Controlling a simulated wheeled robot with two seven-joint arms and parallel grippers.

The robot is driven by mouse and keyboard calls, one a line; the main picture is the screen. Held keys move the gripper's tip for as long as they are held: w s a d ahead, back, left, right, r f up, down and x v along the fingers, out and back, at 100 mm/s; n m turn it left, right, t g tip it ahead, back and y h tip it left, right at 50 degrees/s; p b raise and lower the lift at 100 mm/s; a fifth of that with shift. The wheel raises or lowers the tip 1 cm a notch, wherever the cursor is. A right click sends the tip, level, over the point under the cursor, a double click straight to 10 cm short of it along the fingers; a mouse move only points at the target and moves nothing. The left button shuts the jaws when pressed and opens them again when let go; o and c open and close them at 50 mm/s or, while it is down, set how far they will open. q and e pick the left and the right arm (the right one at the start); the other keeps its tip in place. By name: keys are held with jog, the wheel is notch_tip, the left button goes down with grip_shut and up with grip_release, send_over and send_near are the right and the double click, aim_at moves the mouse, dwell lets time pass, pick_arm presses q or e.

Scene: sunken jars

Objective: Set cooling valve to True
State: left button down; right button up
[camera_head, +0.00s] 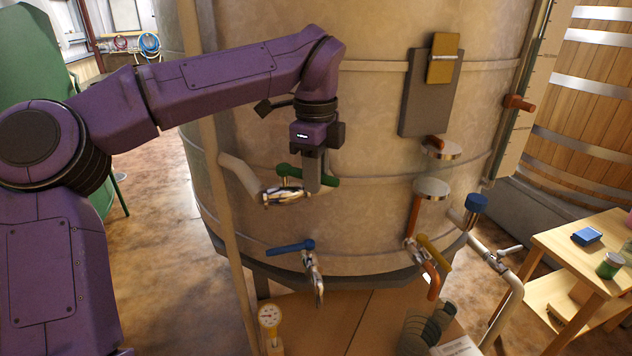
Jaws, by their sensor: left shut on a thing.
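A large beige tank (370,120) carries several valves with coloured lever handles. A green-handled valve (290,196) sits on a pipe at the tank's left side. My left gripper (312,185) reaches down from above and is shut on the green handle (328,181), partly hiding it. A blue-handled valve (312,265) is lower on the tank, its lever pointing left. A yellow lever (434,252) sits by an orange pipe to the right. Which valve is the cooling valve is not labelled. My right gripper is not in view.
A vertical pipe (222,200) runs close beside the green valve. A wooden table (560,245) with a green jar (610,265) and a blue item (586,236) is at the right. Floor at left is clear.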

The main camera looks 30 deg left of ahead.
pick_arm(q)
jog(key=w+n+b, duration=0.1)
jog(key=n, duration=0.2)
jog(key=w+a+f+n+b, duration=0.1)
jog(key=w+n+b, duration=0.1)
jog(key=n, duration=0.1)
jog(key=w+a+n+b, duration=0.1)
jog(key=n+b, duration=0.1)
jog(key=n, duration=0.1)
jog(key=shift+w+a+f, duration=0.2)
jog(key=shift+w, duration=0.1)
jog(key=c, duration=1.9)
grip_release()
jog(key=shift+a+r+n, duration=0.15)
jog(key=shift+n, duration=0.45)
jog(key=shift+o, duration=0.2)
jog(key=shift+r, duration=0.2)
jog(key=o, duration=0.8)
jog(key=shift+c, duration=0.2)
jog(key=o, duration=0.3)
jog(key=shift+w+a+f, duration=0.15)
jog(key=shift+w+f, duration=0.05)
jog(key=shift+w, duration=0.15)
jog(key=shift+w+r, duration=0.1)
jog(key=shift+r, duration=0.1)
jog(key=shift+c, duration=0.9)
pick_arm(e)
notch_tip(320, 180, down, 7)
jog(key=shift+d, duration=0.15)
